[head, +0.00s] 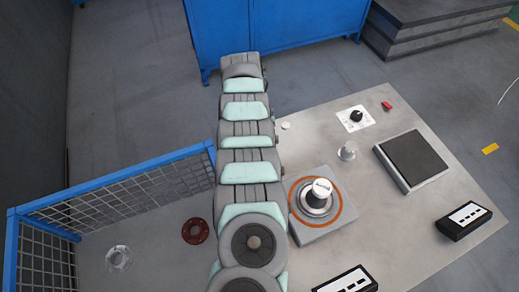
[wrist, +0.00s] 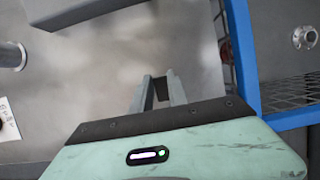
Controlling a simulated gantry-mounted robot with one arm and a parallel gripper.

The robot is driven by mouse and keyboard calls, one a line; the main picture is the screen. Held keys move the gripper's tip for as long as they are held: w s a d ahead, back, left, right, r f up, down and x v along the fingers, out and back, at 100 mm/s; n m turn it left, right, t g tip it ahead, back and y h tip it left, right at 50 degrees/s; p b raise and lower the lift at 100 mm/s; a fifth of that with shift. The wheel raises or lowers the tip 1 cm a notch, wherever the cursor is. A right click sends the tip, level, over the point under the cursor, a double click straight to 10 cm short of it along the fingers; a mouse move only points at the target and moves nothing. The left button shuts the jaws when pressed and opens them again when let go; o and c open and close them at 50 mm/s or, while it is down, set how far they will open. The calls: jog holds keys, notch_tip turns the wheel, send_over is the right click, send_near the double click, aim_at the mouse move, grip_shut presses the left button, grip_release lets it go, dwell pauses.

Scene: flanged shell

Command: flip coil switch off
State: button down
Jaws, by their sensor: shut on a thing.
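My gripper (wrist: 158,86) shows in the wrist view with its two grey fingers close together on a small dark thing (wrist: 160,88); I cannot tell what that thing is. In the head view my arm hides the gripper. No part is clearly labelled as the coil switch. A small red piece (head: 387,106) lies at the back of the table. Near it is a black knob on a white plate (head: 355,117), whose edge also shows in the wrist view (wrist: 4,106).
A dark-topped pad (head: 413,160) and black boxes (head: 464,220) (head: 347,281) sit on the right and front. A metal cylinder (head: 347,151) stands mid-table. A blue mesh fence (head: 130,180), a rust-red flange (head: 195,231) and a pale flange (head: 118,257) are at left.

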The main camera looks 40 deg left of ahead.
jog(key=c, duration=1.3)
grip_release()
jog(key=shift+r, duration=0.1)
jog(key=p+v, duration=0.1)
jog(key=v, duration=0.9)
jog(key=shift+w+a+r+p, duration=0.1)
jog(key=shift+a+r+p, duration=0.1)
jog(key=shift+r+p, duration=0.2)
